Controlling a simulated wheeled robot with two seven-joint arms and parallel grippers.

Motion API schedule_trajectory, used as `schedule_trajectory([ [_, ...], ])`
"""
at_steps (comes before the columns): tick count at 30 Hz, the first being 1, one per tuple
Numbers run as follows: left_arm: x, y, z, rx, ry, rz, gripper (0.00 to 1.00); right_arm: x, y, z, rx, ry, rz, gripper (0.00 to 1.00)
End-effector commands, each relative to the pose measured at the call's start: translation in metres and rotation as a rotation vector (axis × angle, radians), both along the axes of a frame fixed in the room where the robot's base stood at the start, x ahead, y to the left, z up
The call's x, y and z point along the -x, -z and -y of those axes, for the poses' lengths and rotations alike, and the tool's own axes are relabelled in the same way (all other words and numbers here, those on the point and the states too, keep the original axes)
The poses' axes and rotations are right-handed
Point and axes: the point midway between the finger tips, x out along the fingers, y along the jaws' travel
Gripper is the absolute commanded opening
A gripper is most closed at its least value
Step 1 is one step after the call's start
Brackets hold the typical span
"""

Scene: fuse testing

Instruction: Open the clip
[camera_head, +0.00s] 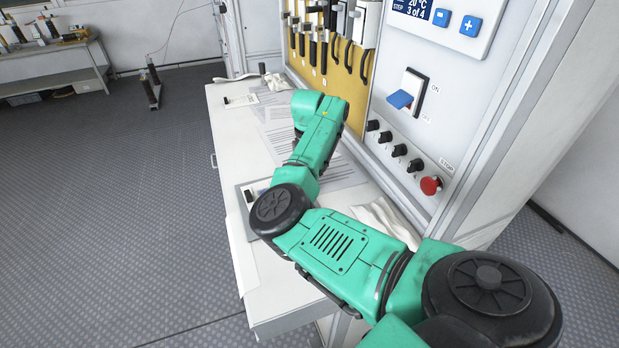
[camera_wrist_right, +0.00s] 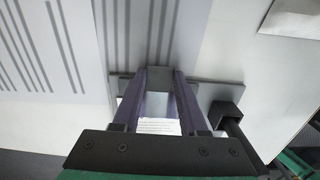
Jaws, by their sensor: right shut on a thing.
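My right gripper (camera_wrist_right: 160,75) shows in the right wrist view, its two dark fingers close together near the tabletop. It is shut on a small grey piece between the fingertips, which looks like the clip (camera_wrist_right: 155,78). A flat grey bar (camera_wrist_right: 220,93) runs crosswise behind the fingers, and a black angular part stands beside the right finger. In the head view my green right arm reaches over the table and hides its own gripper and whatever it holds. My left gripper is in neither view.
The white table (camera_head: 235,150) carries printed papers (camera_head: 345,172), a grey board (camera_head: 247,190) and a crumpled white cloth (camera_head: 385,220). The panel on the right has a blue-handled switch (camera_head: 400,98), several black knobs and a red stop button (camera_head: 430,186).

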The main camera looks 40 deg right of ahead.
Motion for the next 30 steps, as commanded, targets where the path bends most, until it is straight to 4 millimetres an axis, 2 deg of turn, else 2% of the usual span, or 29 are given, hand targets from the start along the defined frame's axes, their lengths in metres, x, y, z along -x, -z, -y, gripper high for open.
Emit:
schedule_trajectory([
  [3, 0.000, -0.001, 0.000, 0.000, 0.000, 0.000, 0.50, 0.000, -0.001, 0.000, 0.000, 0.000, 0.001, 0.00],
  [4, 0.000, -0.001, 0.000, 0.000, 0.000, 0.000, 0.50, 0.000, -0.001, 0.000, 0.000, 0.000, 0.001, 0.54],
  [5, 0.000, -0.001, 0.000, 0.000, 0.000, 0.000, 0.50, 0.000, -0.001, 0.000, 0.001, 0.000, 0.000, 0.65],
  [6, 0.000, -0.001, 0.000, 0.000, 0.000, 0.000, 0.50, 0.000, -0.001, 0.000, 0.001, 0.000, 0.000, 0.72],
  [15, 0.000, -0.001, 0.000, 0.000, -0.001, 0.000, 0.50, 0.000, -0.002, 0.000, 0.002, 0.000, -0.001, 0.72],
  [19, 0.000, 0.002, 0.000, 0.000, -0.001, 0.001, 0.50, -0.001, -0.015, -0.001, 0.003, 0.000, 0.001, 0.72],
  [23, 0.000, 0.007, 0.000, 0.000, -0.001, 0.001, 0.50, -0.002, -0.048, -0.002, 0.003, 0.000, 0.005, 0.72],
  [30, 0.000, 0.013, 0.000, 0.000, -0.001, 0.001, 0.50, -0.002, -0.119, -0.004, 0.003, 0.000, 0.004, 0.72],
])
